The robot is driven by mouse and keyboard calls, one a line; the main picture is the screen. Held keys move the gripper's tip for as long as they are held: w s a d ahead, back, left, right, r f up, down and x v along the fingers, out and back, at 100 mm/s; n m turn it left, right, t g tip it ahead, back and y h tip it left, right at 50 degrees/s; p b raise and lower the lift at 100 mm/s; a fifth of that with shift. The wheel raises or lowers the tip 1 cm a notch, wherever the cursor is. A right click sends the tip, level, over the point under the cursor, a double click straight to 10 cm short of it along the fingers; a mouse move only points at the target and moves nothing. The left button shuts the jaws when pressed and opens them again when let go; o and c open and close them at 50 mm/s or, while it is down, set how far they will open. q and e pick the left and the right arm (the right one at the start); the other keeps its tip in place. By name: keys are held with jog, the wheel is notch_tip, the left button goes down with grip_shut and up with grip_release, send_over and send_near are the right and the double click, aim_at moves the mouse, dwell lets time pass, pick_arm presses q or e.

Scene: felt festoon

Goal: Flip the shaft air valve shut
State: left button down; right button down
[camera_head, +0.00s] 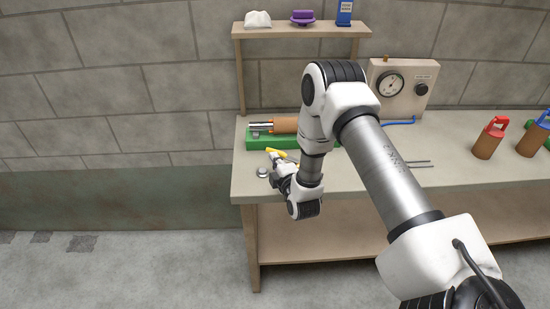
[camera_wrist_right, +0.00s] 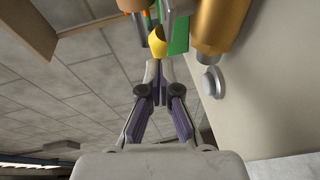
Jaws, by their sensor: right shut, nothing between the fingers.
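A yellow lever (camera_head: 278,152), which looks like the air valve's handle, sits at the front of a green base (camera_head: 258,143) on the bench. A brown shaft with a silver end (camera_head: 285,125) lies on that base. My left gripper is not in view.
A round silver button (camera_head: 262,172) is on the bench top (camera_head: 246,186) near its left front corner. A gauge box (camera_head: 398,88) stands at the back, and red-topped (camera_head: 488,140) and blue-topped (camera_head: 533,135) brown containers at the right.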

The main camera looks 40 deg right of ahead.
jog(key=shift+w+f+h, duration=0.1)
jog(key=shift+h, duration=0.2)
jog(key=shift+w+d+m+g+h+b, duration=0.1)
jog(key=shift+w+m+g+h+b, duration=0.25)
jog(key=shift+m+h+b, duration=0.3)
jog(key=shift+w+d+m+g+h+b, duration=0.1)
jog(key=shift+w+m+g+h+b, duration=0.1)
jog(key=shift+m+g+h+b, duration=0.35)
jog(key=m+g+h, duration=0.1)
jog(key=h, duration=0.1)
jog(key=w+d+m+g+h+b, duration=0.1)
jog(key=m+h, duration=0.1)
jog(key=shift+w+d+m, duration=0.2)
jog(key=shift+m, duration=0.1)
jog(key=m+g+h, duration=0.1)
jog(key=d+m+g+h+b, duration=0.1)
jog(key=g, duration=0.1)
jog(key=m+g+h, duration=0.1)
jog(key=shift+w+d+m, duration=0.3)
jog(key=shift+w+d, duration=0.05)
jog(key=shift+w, duration=0.05)
jog(key=shift+w+d, duration=0.1)
jog(key=shift+d, duration=0.75)
